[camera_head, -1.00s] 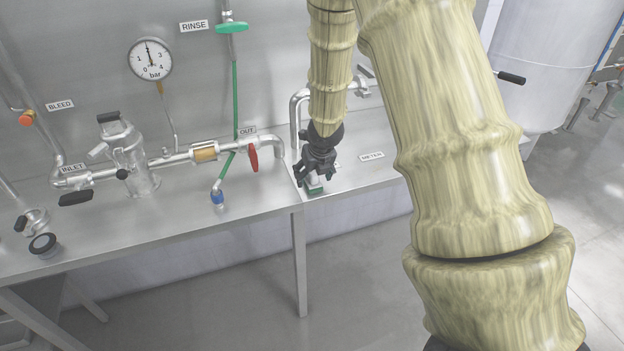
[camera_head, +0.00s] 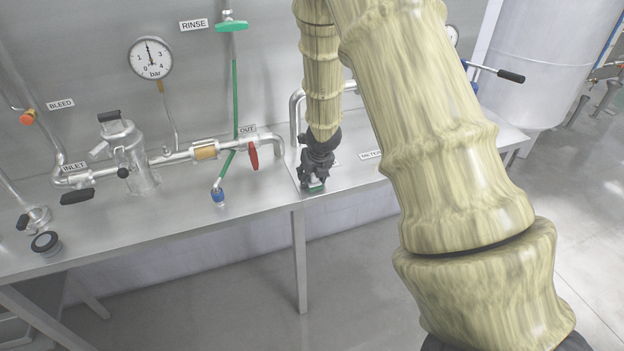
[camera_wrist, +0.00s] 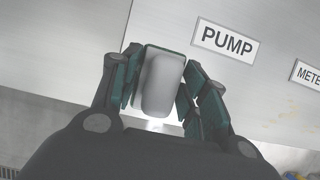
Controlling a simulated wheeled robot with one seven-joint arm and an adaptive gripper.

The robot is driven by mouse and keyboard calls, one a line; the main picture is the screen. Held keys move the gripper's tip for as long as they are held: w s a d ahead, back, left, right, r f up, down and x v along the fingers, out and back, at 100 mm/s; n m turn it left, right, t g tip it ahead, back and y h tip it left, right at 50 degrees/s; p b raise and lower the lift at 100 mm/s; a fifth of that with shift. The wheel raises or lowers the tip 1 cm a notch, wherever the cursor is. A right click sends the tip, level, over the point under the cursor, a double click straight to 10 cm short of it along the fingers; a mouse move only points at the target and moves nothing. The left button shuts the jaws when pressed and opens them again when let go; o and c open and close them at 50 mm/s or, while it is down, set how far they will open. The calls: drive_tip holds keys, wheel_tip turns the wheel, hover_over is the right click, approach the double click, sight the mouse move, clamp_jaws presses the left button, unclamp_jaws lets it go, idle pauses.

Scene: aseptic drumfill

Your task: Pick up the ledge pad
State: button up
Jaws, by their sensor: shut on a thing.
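The ledge pad (camera_wrist: 162,84) is a pale grey-white rounded block with a green edge around it. In the wrist view it sits between the two green-lined fingers of my gripper (camera_wrist: 160,98), which is shut on it. In the head view my gripper (camera_head: 314,184) points down at the front left corner of the right-hand steel ledge, with a bit of green showing at its tips. My fingers hide most of the pad there. I cannot tell whether the pad still touches the ledge.
A PUMP label (camera_wrist: 228,41) lies on the steel beside the gripper. A bent steel pipe (camera_head: 296,108) stands close behind the gripper. A red-handled valve (camera_head: 254,156) and a blue-ended green hose (camera_head: 218,195) are to the left. The ledge's front edge is close.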

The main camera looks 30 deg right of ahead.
drive_tip(key=shift+r, duration=0.15)
drive_tip(key=shift+r+b, duration=0.5)
drive_tip(key=shift+r, duration=1.05)
drive_tip(key=s+a+b, duration=0.3)
drive_tip(key=s, duration=0.4)
drive_tip(key=s+a+r+b, duration=0.1)
drive_tip(key=s+a+b, duration=0.3)
drive_tip(key=s, duration=0.3)
drive_tip(key=shift+a+r, duration=0.3)
